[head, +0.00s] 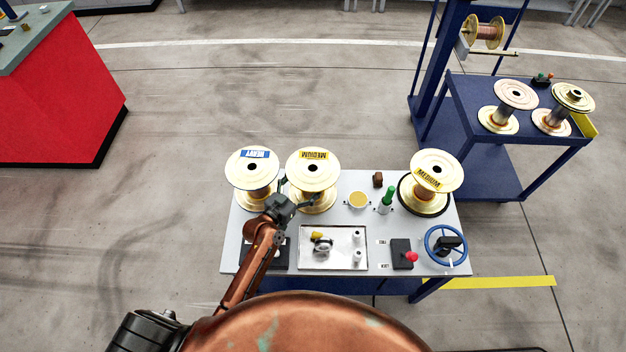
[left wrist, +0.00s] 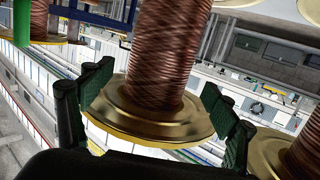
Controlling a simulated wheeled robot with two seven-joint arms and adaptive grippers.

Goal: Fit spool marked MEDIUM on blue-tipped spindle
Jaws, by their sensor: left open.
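A spool marked MEDIUM (head: 313,155) with gold flanges stands upright in the back middle of the grey table. Another spool marked MEDIUM (head: 436,165) stands at the right, over a black ring. My left gripper (head: 300,193) is at the middle spool, its open fingers on either side below the top flange. In the left wrist view a copper-wound spool (left wrist: 160,55) rises between the open fingers, with gaps visible beside the winding. A green-tipped spindle (head: 387,197) stands right of centre. I see no blue tip. My right gripper is not in view.
A spool marked HEAVY (head: 252,172) stands close left of the gripper. A tray (head: 350,262) with small parts, a red-knobbed box (head: 402,252) and a blue handwheel (head: 446,244) occupy the front. A blue cart (head: 465,150) with more spools stands behind right.

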